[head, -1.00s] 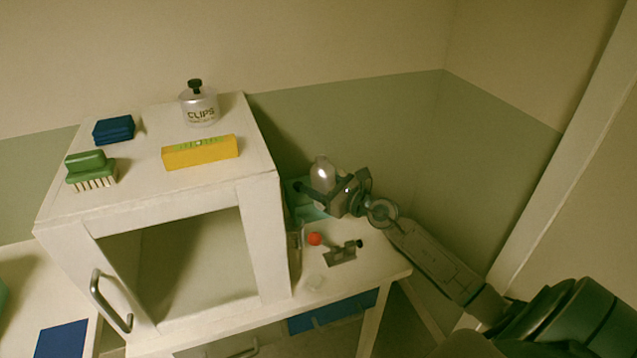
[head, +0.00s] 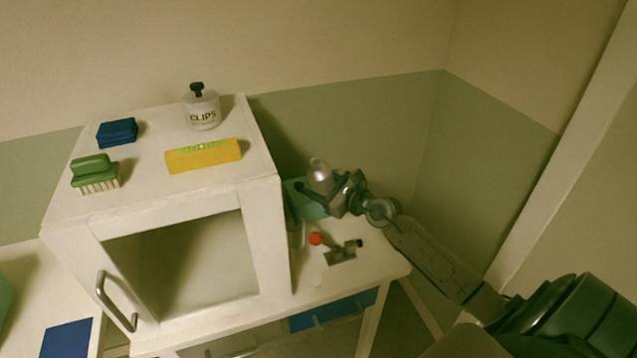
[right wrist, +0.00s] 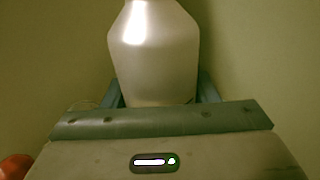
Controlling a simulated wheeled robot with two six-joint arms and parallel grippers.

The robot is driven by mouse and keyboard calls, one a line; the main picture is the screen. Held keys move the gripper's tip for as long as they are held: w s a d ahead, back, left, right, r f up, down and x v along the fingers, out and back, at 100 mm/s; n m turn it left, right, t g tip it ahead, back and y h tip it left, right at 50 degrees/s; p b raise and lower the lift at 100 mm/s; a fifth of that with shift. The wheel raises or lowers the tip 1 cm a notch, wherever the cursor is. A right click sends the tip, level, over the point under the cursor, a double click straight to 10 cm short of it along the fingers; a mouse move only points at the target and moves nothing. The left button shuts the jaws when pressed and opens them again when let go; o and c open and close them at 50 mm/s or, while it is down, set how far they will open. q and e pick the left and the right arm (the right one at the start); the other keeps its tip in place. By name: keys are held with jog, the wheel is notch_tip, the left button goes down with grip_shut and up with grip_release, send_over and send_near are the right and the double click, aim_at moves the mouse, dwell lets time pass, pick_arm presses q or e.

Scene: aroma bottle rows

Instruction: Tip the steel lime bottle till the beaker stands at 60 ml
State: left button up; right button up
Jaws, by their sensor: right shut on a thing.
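The steel bottle (head: 319,175) is pale and shiny in the head view, above the right part of the table; its label cannot be read. It leans a little to the left. My right gripper (head: 323,189) is shut around its lower part. In the right wrist view the bottle (right wrist: 155,60) stands between the fingers, its top cut off by the frame. A faint clear vessel, perhaps the beaker (head: 297,236), is beside the cabinet's right wall, mostly hidden; its level cannot be read. My left gripper is not in view.
A white open-fronted cabinet (head: 264,235) stands close left of the bottle. A red ball (head: 315,239) and a small grey clamp-like thing (head: 342,254) lie on the table in front. A green thing (head: 304,201) is behind. A wall closes the right side.

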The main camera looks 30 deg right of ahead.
jog(key=shift+a+r+n+g+p, duration=0.1)
jog(key=shift+a+n+g+p, duration=0.05)
jog(key=shift+n+p, duration=0.35)
jog(key=shift+a+n+g+p, duration=0.15)
jog(key=shift+n+p, duration=0.2)
jog(key=shift+n, duration=0.25)
jog(key=shift+a+n+h+p, duration=0.15)
jog(key=shift+n+h+p, duration=0.35)
jog(key=shift+n, duration=0.3)
jog(key=shift+d+f+n, duration=0.25)
jog(key=shift+n, duration=0.45)
jog(key=shift+d+f+g+h, duration=0.1)
jog(key=shift+g+h, duration=0.2)
jog(key=shift+h, duration=0.1)
jog(key=shift+d+f+n+h, duration=0.4)
jog(key=shift+d+n, duration=0.1)
jog(key=shift+n, duration=0.7)
jog(key=shift+d+r+n+h, duration=0.2)
jog(key=shift+r+n+h, duration=0.15)
jog(key=shift+n, duration=0.25)
jog(key=shift+f, duration=0.1)
jog(key=shift+f, duration=0.1)
